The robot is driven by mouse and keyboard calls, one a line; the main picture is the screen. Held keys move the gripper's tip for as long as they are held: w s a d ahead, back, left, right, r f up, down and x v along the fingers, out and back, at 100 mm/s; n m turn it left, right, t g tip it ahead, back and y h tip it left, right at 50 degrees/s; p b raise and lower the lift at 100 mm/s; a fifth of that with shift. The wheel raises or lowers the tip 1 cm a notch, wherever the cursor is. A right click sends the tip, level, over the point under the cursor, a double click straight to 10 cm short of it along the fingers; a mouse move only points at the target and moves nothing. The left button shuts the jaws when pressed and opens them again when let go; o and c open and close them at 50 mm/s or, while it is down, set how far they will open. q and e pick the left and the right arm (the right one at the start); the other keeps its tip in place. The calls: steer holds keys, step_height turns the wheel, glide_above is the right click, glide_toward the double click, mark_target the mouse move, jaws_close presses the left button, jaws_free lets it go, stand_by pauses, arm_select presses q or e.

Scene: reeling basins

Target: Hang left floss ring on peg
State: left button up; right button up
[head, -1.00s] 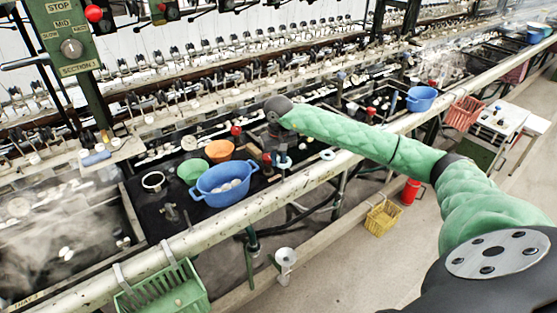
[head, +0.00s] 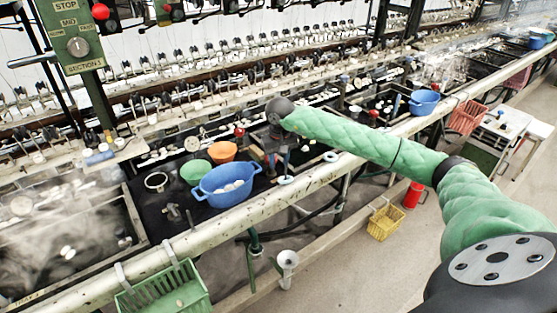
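The left floss ring (head: 286,180), small and pale blue-white, lies by the inner edge of the front rail, right of the blue basin. A second similar ring (head: 330,156) lies farther right along the rail. My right gripper (head: 277,167) points down just above and behind the left ring. Its fingers look apart, with nothing clearly between them; the small size leaves contact with the ring unclear. I cannot make out the peg with certainty. My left gripper is not in view.
A blue basin (head: 225,186) with white cocoons, a green bowl (head: 196,172) and an orange bowl (head: 222,151) stand left of the gripper. The long pale rail (head: 240,218) runs along the front. A green basket (head: 163,293) hangs at lower left. Steam covers the left basin.

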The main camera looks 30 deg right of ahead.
steer(key=f, duration=0.1)
steer(key=s+f, duration=0.1)
steer(key=f, duration=0.1)
steer(key=shift+d+g, duration=0.1)
steer(key=shift+g, duration=0.2)
step_height(320, 180, up, 11)
steer(key=b, duration=0.3)
steer(key=shift+w+f, duration=0.15)
steer(key=shift+w, duration=0.05)
